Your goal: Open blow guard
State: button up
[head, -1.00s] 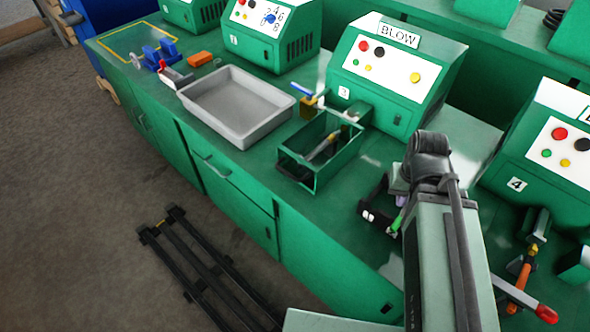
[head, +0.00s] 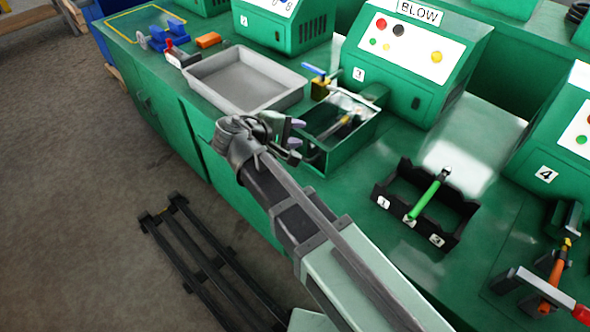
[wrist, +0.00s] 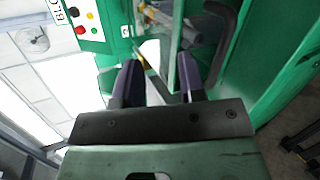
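The blow station's guard box (head: 345,150) is a green box on the bench in front of the BLOW machine (head: 412,62). Its top looks clear or open, and a yellow-and-grey tool shows inside. My gripper (head: 300,133) is at the box's near left side, with its purple fingers pointing toward it. In the wrist view my gripper (wrist: 158,82) is open, its two fingers apart. A clear panel edge and the box interior show beyond them. A dark curved handle (wrist: 232,30) is just right of the fingers. Whether a finger touches the guard cannot be told.
A grey tray (head: 245,80) stands left of the box. A black rack (head: 425,210) with a green-handled tool lies to the right. A blue-handled valve (head: 318,75) is behind the box. Dark rails (head: 200,255) lie on the floor.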

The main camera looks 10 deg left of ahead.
jog(key=s+a+f+m+t+b, duration=0.1)
jog(key=s+a+f+t+b, duration=0.35)
jog(key=s, duration=0.45)
jog(key=shift+g+y, duration=0.3)
jog(key=shift+g, duration=0.15)
jog(key=x, duration=0.3)
jog(key=b+x, duration=0.1)
jog(key=x, duration=0.3)
jog(key=b+x, duration=0.1)
jog(key=x, duration=0.2)
jog(key=shift+w+a+f, duration=0.2)
jog(key=shift+w+f, duration=0.05)
jog(key=shift+w, duration=0.2)
grip_shut()
